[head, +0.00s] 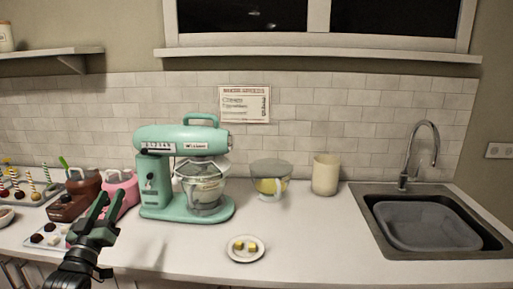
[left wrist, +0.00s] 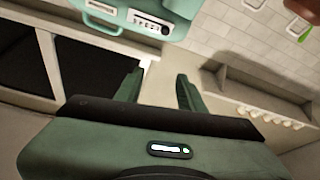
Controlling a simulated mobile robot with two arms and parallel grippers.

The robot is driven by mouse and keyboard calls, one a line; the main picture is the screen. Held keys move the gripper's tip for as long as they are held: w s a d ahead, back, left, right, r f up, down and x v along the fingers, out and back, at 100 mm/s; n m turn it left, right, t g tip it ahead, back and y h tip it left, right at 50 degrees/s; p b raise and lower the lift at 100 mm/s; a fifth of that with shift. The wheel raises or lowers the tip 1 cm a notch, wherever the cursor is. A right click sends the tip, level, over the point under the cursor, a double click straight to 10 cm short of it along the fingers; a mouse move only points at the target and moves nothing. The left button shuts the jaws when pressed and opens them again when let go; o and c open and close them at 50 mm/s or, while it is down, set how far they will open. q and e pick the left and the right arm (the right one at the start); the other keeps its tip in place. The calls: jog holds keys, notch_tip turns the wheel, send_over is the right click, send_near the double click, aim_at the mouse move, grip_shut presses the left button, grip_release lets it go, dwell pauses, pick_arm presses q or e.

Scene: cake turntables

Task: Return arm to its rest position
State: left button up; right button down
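My left gripper (head: 110,200) is dark green and reaches in from the lower left over the counter's left part. It overlaps the pink appliance in the head view. In the left wrist view its two fingers (left wrist: 158,84) stand apart with nothing between them, so it is open and empty. My right arm and gripper are not in view.
A teal stand mixer (head: 156,180) with a bowl stands right of the gripper; part of it shows in the wrist view (left wrist: 125,18). A small plate (head: 246,257) lies in front. The sink (head: 490,240) is right.

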pick_arm(q)
jog(key=s+d+f+m+g, duration=0.1)
jog(key=s+d+f+g, duration=0.25)
jog(key=f, duration=0.45)
jog(key=s+d+f+m+g+h, duration=0.1)
jog(key=s+d+f+g, duration=0.1)
jog(key=s+d+f, duration=0.4)
jog(key=s+d+f+m+g, duration=0.1)
jog(key=s+d+f+g, duration=0.15)
jog(key=f, duration=0.65)
jog(key=s+d+f+g, duration=0.2)
jog(key=s+f+g, duration=0.15)
jog(key=s, duration=0.65)
jog(key=s+d+f+m+g, duration=0.1)
jog(key=s+d+f+g, duration=0.2)
jog(key=s, duration=0.7)
jog(key=s+d+f+g, duration=0.1)
jog(key=s+f+g, duration=0.25)
jog(key=s, duration=0.55)
notch_tip(320, 180, down, 26)
jog(key=s+g, duration=0.2)
jog(key=s+a+f+g+y, duration=0.1)
jog(key=s+a+f, duration=0.2)
jog(key=s+f, duration=1.3)
jog(key=shift+s+m, duration=0.25)
jog(key=shift+m, duration=0.15)
